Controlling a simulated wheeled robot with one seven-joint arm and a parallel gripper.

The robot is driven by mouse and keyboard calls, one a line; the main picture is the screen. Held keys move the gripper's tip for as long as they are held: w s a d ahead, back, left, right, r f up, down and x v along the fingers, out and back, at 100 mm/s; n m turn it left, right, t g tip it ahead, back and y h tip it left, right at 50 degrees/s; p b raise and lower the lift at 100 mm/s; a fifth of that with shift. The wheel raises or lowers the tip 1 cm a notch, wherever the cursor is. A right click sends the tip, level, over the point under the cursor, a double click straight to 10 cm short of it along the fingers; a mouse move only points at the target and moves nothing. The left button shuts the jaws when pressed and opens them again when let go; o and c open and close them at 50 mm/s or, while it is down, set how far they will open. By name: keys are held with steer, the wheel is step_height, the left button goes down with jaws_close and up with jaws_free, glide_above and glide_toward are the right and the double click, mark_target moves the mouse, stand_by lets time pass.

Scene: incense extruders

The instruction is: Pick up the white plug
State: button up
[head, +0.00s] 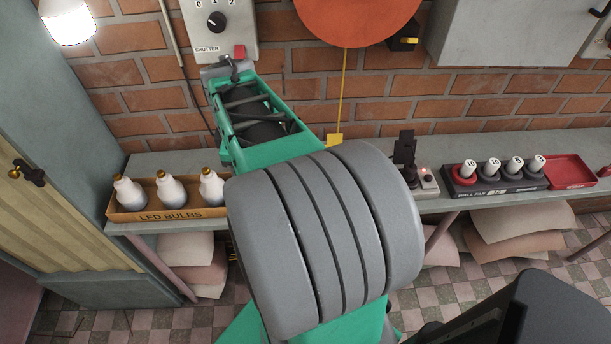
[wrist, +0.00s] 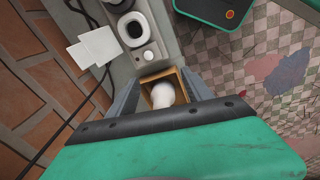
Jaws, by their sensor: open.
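My gripper (wrist: 161,82) is open in the wrist view, with its two grey fingers apart. Between and beyond them is a wooden box with a white rounded bulb top (wrist: 163,95); I cannot tell whether the fingers touch anything. In the head view my arm hides the middle of the scene, and I cannot make out the fingers there. No thing is clearly a white plug. Several white-topped plug-like pieces (head: 515,166) with numbers stand in a dark rack (head: 500,185) on the right of the shelf; the leftmost has a red collar.
A box labelled LED BULBS (head: 168,214) holds white bulbs at the left. A red tray (head: 571,171) lies right of the rack. A small device with a black upright (head: 405,150) stands beside my arm. In the wrist view, white cards (wrist: 98,46) lie near a white ring (wrist: 133,29).

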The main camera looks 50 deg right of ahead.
steer(key=s+d+f+n, duration=0.1)
steer(key=s+d, duration=0.1)
steer(key=d, duration=0.2)
steer(key=s+d+f+n, duration=0.1)
steer(key=s+d+n, duration=0.1)
steer(key=d, duration=0.3)
steer(key=s+d+f+n+g, duration=0.1)
steer(key=s+d+f, duration=0.1)
steer(key=s+d, duration=0.2)
steer(key=shift+s+d+n+y, duration=0.15)
steer(key=shift+d+n+y, duration=0.25)
steer(key=shift+d, duration=0.35)
step_height(320, 180, down, 8)
steer(key=shift+s+a+r+p, duration=0.15)
steer(key=shift+r+p, duration=0.05)
steer(key=shift+p, duration=0.7)
jaws_close()
